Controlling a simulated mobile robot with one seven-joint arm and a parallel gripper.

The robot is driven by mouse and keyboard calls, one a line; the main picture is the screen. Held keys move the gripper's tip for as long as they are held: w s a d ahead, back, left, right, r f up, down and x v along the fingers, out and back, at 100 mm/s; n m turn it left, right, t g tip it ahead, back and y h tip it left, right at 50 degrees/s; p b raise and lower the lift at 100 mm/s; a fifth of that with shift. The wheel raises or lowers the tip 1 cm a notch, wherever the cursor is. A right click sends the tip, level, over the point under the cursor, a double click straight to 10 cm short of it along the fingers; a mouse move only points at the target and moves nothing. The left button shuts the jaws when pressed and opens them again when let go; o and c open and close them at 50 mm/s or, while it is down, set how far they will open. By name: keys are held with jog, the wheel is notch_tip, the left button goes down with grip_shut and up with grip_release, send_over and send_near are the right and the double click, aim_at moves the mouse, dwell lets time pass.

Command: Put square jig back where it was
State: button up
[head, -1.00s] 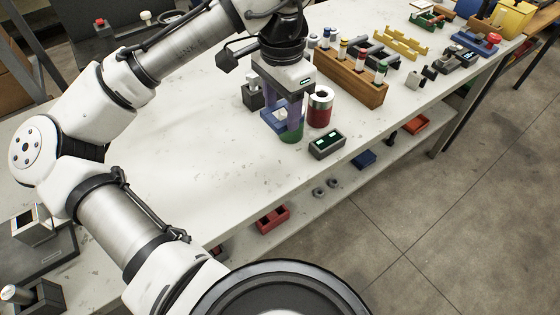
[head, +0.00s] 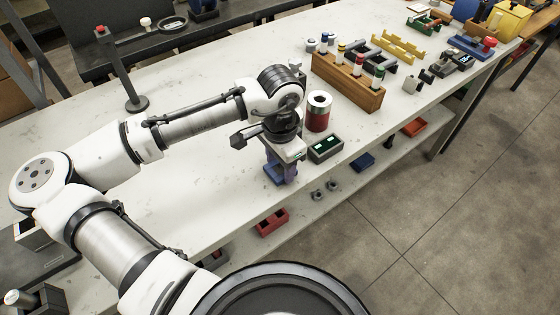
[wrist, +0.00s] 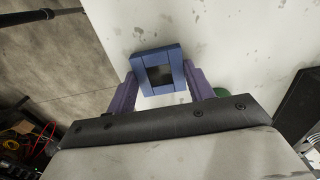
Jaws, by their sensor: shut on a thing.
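The square jig is a blue square frame with an open dark middle. It shows in the head view (head: 272,174) low over the front part of the bench, and in the wrist view (wrist: 178,66). My gripper (head: 284,172) points down with its purple fingers shut on the jig. In the wrist view my gripper (wrist: 160,84) has one finger on each side of the frame. I cannot tell whether the jig touches the bench top.
A wooden rack (head: 348,84) is beyond. A green thing (wrist: 221,92) shows behind a finger. The white bench (head: 200,205) is clear to the left.

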jog(key=shift+f, duration=0.15)
jog(key=o, duration=1)
jog(key=shift+c, duration=0.2)
notch_tip(320, 180, up, 12)
jog(key=shift+r+b, duration=0.2)
jog(key=shift+b, duration=0.15)
jog(key=shift+s, duration=0.1)
